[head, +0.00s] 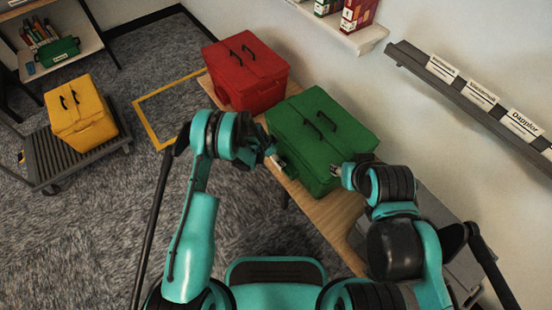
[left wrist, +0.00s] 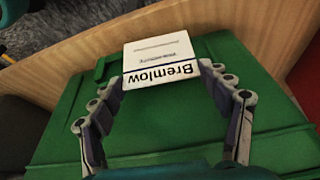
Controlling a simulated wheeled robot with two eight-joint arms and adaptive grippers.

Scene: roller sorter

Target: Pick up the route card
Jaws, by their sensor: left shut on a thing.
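The route card is a white card (left wrist: 160,62) printed "Bremlow", upside down in the left wrist view. It sits between the two fingertips of my left gripper (left wrist: 161,76), which is shut on it by its side edges. The green box (left wrist: 75,125) lies behind the card and fingers in that view. In the head view, my left gripper (head: 274,154) is at the left front side of the green box (head: 322,125), and the card is barely visible there. My right gripper (head: 340,178) is at the box's right front side; its fingers are too small to judge.
A red box (head: 245,72) stands behind the green box on the wooden bench (head: 318,218). A yellow box (head: 80,112) sits on a grey cart (head: 45,160) at the left. A wall rail (head: 450,95) with name labels runs along the right. Carpet between cart and bench is clear.

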